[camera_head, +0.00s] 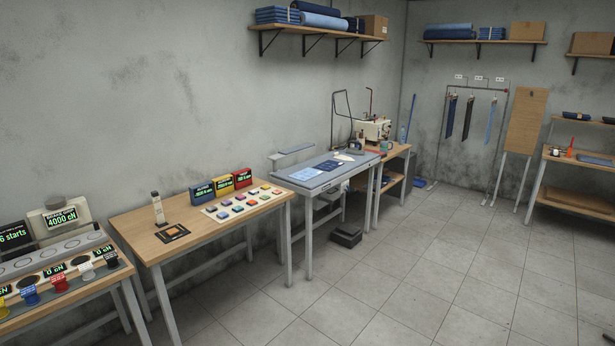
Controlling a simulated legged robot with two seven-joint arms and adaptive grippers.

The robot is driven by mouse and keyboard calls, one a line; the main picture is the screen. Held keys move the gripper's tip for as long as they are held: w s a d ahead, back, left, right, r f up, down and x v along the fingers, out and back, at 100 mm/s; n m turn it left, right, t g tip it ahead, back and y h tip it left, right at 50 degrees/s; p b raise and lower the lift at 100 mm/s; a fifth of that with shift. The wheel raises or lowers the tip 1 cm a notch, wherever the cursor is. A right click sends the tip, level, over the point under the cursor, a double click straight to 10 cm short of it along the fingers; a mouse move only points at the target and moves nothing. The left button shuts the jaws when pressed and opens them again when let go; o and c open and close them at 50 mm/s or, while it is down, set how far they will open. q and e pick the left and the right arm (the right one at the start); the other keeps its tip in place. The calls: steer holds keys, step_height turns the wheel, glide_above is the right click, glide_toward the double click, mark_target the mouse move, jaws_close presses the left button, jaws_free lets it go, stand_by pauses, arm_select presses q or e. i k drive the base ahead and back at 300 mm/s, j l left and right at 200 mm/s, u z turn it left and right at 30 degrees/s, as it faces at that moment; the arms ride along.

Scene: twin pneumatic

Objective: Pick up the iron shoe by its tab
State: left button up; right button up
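A small white, flat piece (343,157) lies at the far right end of the grey-topped pressing table (318,184). It may be the iron shoe, but it is too small for me to make out a tab. Blue fabric pieces (308,173) lie on the same table to its left. Neither of my grippers shows in this view.
A wooden table (225,222) with colored display boxes and a button board stands left of the pressing table. A sewing machine (373,129) stands behind it on the right. A dark pedal box (346,236) sits on the floor.

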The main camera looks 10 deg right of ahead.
mark_target(336, 155)
steer(key=i+l+z, duration=0.25)
steer(key=i+z, duration=0.25)
steer(key=i, duration=0.6)
steer(key=i+j+z, duration=0.15)
steer(key=i+z, duration=0.3)
steer(key=i, duration=0.6)
steer(key=i+l+z, duration=0.1)
steer(key=i, duration=0.95)
steer(key=i+l+z, duration=0.15)
steer(key=i, duration=0.9)
